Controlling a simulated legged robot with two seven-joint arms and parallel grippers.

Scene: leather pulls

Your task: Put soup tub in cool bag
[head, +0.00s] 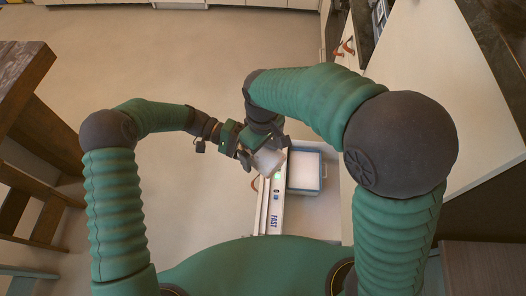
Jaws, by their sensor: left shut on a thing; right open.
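A small whitish tub (269,161), which looks like the soup tub, is held above the front edge of the open drawer. My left gripper (246,157) is shut on it from the left. My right gripper (272,138) is open just behind the tub, very close to it; I cannot tell whether they touch. A blue-edged box with a pale inside or top (304,171), likely the cool bag, sits in the drawer just right of the tub. I cannot tell whether its pale face is a lid or its inside.
The pulled-out drawer (315,213) has a white front marked FAST (273,212). Cabinet fronts with leather pulls (348,46) and a pale worktop (440,60) lie on the right. A wooden table (22,85) stands at the left. The floor (190,60) between is clear.

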